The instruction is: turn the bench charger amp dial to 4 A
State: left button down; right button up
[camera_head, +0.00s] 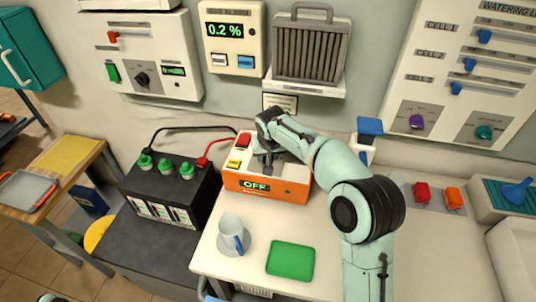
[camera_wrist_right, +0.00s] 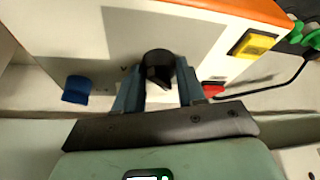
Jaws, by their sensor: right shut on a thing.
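The bench charger (camera_head: 262,187) is a white-topped box with an orange front, and its display (camera_head: 255,185) reads OFF. My right gripper (camera_head: 268,158) reaches down onto its top and hides part of it. In the right wrist view my right gripper (camera_wrist_right: 157,92) has one finger on each side of a black dial (camera_wrist_right: 158,64) and is shut on it. The dial's scale is not readable. A blue knob (camera_wrist_right: 75,90) and a yellow button (camera_wrist_right: 252,44) sit on the same face, apart from the fingers. My left gripper is not in view.
A black battery (camera_head: 170,190) with green caps stands left of the charger, with red and black cables running between them. Red and orange pieces (camera_head: 437,195) sit to the right.

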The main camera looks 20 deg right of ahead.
jog(key=shift+w+a+m+g+h, duration=0.15)
jog(key=shift+m+h, duration=0.25)
jog(key=shift+m, duration=0.7)
jog(key=shift+s+m+g+h, duration=0.15)
jog(key=shift+m+h, duration=0.25)
jog(key=shift+m, duration=0.7)
jog(key=shift+w, duration=0.1)
jog(key=o, duration=1)
jog(key=p+v, duration=0.1)
jog(key=v, duration=1.2)
jog(key=shift+r, duration=0.2)
